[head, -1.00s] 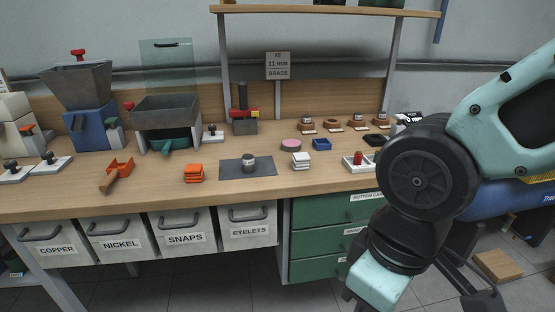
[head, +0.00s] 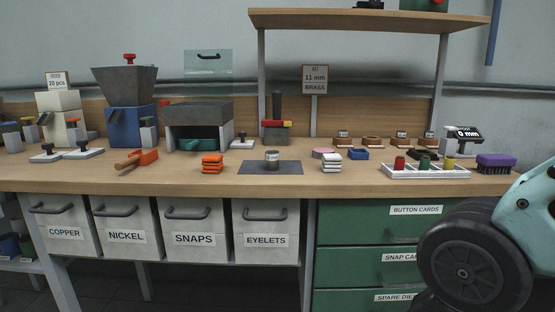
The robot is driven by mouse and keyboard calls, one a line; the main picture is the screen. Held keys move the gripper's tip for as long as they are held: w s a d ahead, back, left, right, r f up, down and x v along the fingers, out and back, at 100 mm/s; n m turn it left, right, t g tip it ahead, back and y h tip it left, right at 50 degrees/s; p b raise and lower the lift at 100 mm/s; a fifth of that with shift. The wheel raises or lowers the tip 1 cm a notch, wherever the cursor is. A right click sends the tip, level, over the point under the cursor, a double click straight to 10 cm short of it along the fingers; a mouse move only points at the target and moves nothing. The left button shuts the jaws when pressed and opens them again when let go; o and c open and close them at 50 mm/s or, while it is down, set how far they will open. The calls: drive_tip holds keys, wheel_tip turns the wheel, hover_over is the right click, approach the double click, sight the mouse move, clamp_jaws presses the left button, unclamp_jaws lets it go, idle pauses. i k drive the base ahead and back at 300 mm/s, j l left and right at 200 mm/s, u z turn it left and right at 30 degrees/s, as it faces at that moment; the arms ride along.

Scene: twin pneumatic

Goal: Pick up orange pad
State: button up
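A small stack of orange pads (head: 212,164) lies on the wooden bench top near its front edge, left of the dark grey mat (head: 257,168). The pads look slightly uneven in the stack, and nothing touches them. A similar stack of white pads (head: 331,163) lies right of the mat. My gripper is outside the picture; only part of my arm shows at the lower right.
A small metal cylinder (head: 272,156) stands on the mat. An orange scoop (head: 136,159) lies left of the orange pads. A white tray (head: 423,172) with spools sits at the right. Labelled bins (head: 195,226) and green drawers (head: 372,264) fill the space below the bench top.

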sight(213, 164)
drive_tip(key=i+l, duration=0.1)
drive_tip(key=l, duration=0.25)
drive_tip(key=i+l, duration=0.1)
drive_tip(key=l, duration=0.3)
drive_tip(key=i+l, duration=0.1)
drive_tip(key=l, duration=0.25)
drive_tip(key=u, duration=1.3)
